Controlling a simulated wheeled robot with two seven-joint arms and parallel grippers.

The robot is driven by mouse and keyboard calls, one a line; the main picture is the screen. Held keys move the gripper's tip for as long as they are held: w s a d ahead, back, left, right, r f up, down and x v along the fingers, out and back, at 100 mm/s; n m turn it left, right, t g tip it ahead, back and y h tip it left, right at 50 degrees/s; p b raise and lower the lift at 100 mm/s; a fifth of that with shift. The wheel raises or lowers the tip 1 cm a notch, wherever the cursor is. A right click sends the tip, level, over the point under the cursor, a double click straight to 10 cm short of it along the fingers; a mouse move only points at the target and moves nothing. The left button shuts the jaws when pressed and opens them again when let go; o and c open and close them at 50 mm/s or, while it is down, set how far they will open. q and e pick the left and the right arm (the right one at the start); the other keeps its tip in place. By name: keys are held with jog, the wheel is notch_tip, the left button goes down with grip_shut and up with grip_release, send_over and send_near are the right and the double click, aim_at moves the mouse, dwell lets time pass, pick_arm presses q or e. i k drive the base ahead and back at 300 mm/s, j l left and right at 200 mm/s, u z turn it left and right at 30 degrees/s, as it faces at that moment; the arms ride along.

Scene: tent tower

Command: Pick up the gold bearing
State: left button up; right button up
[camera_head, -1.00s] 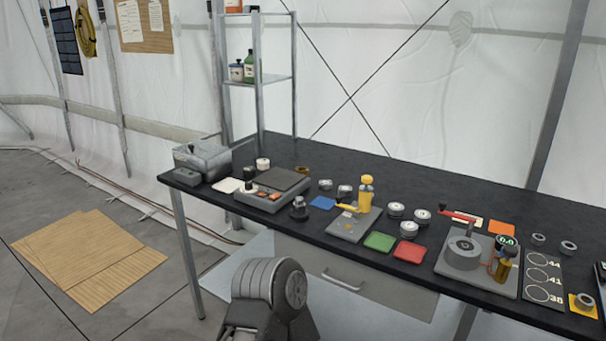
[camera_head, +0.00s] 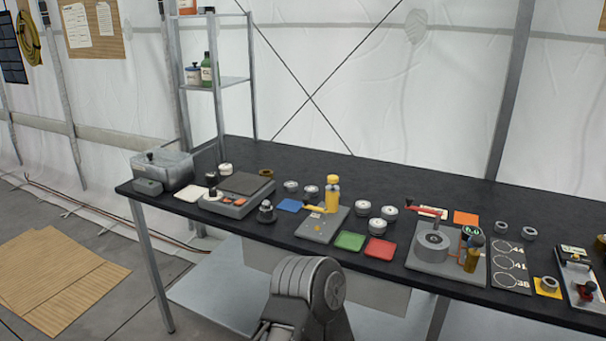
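A small gold-brown ring, which looks like the gold bearing (camera_head: 266,173), lies on the black table behind the right rear corner of the grey scale (camera_head: 240,190). Another ring-shaped bearing (camera_head: 548,284) sits on a yellow pad near the right front edge; its colour looks greyish to brassy. One of my grey arm links shows at the bottom middle, in front of the table. Neither of my grippers can be made out in the view.
The black table (camera_head: 400,185) holds several silver bearings (camera_head: 377,226), blue, green and red pads, a yellow-handled press (camera_head: 325,212), a round grey fixture (camera_head: 440,252) and a lidded box (camera_head: 163,168). A metal shelf (camera_head: 222,82) stands behind. The table's back middle is clear.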

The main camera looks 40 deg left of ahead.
aim_at(266, 175)
jog(key=j+z, duration=0.2)
jog(key=j, duration=0.2)
jog(key=k+j+z, duration=0.2)
jog(key=j, duration=0.15)
jog(key=k+j+z, duration=0.2)
jog(key=j, duration=0.2)
jog(key=j+z, duration=0.2)
jog(key=j, duration=0.15)
jog(key=k+j, duration=0.2)
jog(key=j, duration=0.2)
jog(key=k+j, duration=0.2)
jog(key=j, duration=0.2)
jog(key=k+j, duration=0.2)
jog(key=j, duration=0.2)
jog(key=k+j, duration=0.2)
jog(key=j, duration=0.2)
jog(key=z, duration=0.05)
